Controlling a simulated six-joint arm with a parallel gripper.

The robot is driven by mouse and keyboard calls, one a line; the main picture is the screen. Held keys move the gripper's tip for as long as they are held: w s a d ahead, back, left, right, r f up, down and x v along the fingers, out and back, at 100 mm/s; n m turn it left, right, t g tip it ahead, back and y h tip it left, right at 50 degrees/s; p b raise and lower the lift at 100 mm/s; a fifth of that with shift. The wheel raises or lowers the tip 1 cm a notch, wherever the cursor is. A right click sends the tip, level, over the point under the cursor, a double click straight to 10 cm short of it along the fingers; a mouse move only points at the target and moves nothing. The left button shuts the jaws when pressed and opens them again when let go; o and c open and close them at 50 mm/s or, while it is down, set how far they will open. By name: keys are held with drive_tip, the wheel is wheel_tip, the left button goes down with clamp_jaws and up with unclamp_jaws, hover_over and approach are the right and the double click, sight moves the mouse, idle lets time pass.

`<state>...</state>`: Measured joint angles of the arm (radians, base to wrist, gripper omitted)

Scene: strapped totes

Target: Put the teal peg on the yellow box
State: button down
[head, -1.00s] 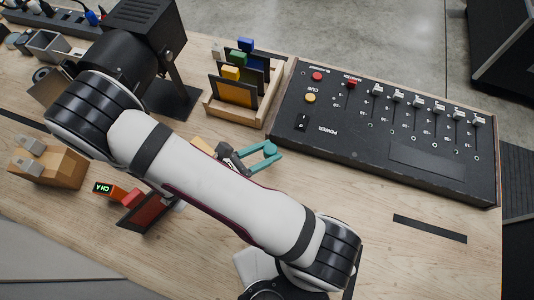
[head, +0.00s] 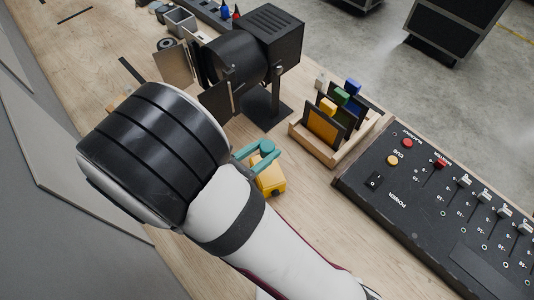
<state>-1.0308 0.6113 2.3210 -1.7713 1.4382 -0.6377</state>
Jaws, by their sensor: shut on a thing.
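My gripper (head: 264,154) shows in the head view just beyond my arm, with two teal fingers shut on the teal peg (head: 267,146). Only the round top of the peg shows clearly between the fingers. The yellow box (head: 271,178) is on the wooden table, just below the gripper in the picture. Part of the box is hidden by the gripper. I cannot tell the height of the peg over the table or whether it touches the box.
A black spotlight (head: 252,50) stands behind the gripper. A wooden rack (head: 342,156) with coloured-tab cards is to the right. A black control panel (head: 440,210) lies right of it. Bare table lies between the box and the panel. My arm hides much of the near table.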

wheel_tip(320, 180, down, 4)
drive_tip(key=shift+f, duration=0.25)
drive_tip(key=shift+c, duration=2.4)
unclamp_jaws()
drive_tip(key=shift+f, duration=0.1)
